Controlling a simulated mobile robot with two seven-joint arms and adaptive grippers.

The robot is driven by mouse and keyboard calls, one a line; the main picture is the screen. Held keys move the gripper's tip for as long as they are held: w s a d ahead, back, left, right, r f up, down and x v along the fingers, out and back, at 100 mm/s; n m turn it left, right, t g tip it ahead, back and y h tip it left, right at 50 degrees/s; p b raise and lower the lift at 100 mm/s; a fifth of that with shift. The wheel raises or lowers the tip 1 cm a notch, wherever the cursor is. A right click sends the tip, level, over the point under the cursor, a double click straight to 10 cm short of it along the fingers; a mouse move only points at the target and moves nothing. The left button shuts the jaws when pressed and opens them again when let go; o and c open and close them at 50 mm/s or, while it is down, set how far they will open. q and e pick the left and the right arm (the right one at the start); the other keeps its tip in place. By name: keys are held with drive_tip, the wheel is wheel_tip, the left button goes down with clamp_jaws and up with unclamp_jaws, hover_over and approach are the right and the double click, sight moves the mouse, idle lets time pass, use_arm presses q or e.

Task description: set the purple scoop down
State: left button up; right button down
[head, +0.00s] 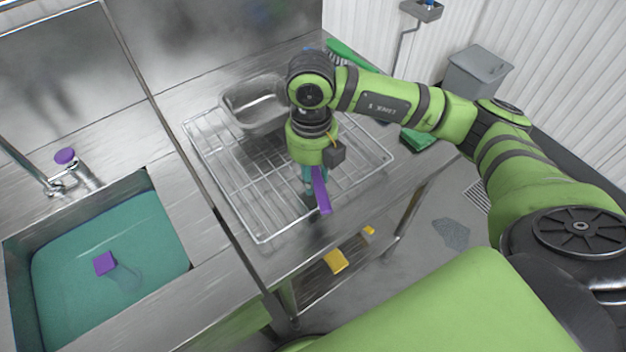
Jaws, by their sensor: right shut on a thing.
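The purple scoop (321,192) is in my right gripper (314,176), above the front right part of the wire rack (258,238). Its purple length points down toward the front edge of the counter. The fingers are mostly hidden behind the wrist and the scoop, and I cannot tell whether the scoop touches the rack. My left gripper is not in view.
A metal pan (250,104) stands on the rack's back left. A sink with teal water (75,270) lies left, with a purple-topped item (105,263) in it. A green item (418,139) lies right of the rack. Yellow pieces (335,261) sit below the counter.

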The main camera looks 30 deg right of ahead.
sight(313, 196)
wheel_tip(313, 196, down, 3)
drive_tip(key=shift+s+f+p, duration=0.1)
drive_tip(key=shift+f+p, duration=0.1)
drive_tip(key=shift+p, duration=0.55)
drive_tip(key=shift+f, duration=0.25)
drive_tip(key=shift+f, duration=0.1)
drive_tip(key=shift+f, duration=0.15)
drive_tip(key=c, duration=0.9)
unclamp_jaws()
drive_tip(key=shift+c, duration=0.2)
